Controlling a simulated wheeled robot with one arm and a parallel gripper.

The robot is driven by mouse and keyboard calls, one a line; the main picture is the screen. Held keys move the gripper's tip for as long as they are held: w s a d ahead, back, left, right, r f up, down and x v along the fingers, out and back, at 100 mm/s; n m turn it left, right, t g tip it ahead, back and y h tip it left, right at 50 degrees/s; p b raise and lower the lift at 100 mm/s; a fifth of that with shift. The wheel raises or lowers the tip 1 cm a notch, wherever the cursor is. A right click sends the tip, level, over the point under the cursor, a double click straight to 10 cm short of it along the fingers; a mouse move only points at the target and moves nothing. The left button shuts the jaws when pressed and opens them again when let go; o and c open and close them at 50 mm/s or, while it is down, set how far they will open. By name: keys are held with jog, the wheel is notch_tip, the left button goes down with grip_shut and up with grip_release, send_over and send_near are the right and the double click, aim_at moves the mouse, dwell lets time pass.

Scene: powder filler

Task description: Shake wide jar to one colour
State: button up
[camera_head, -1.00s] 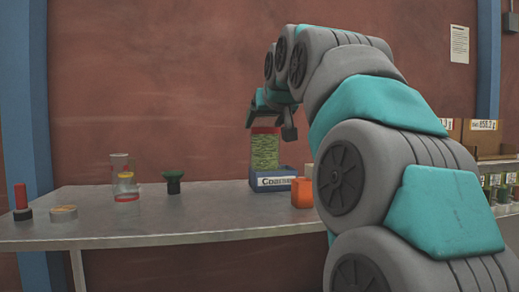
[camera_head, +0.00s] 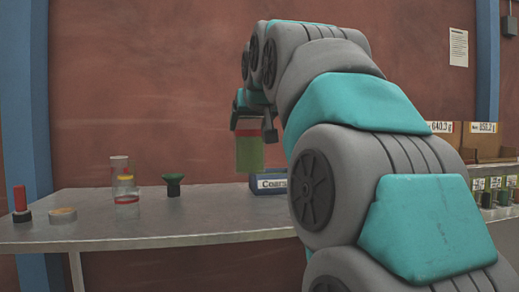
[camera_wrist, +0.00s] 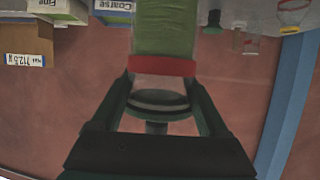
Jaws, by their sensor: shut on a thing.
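The wide jar (camera_head: 249,152) has clear walls, a red band near the top and green contents.
The grey bench (camera_head: 150,232) holds a red-handled tool (camera_head: 20,202), a round tan disc (camera_head: 62,215), clear glass vessels (camera_head: 126,199) and a green funnel-shaped piece (camera_head: 173,183). Labelled boxes (camera_head: 483,142) and small jars stand at the right. Air left of the jar is free.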

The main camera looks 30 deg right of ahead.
jog(key=d+p, duration=0.1)
jog(key=d, duration=0.6)
jog(key=a+b, duration=0.1)
jog(key=a, duration=0.8)
jog(key=d+p, duration=0.1)
jog(key=d, duration=0.8)
jog(key=a+b, duration=0.1)
jog(key=a, duration=0.3)
jog(key=shift+a, duration=0.25)
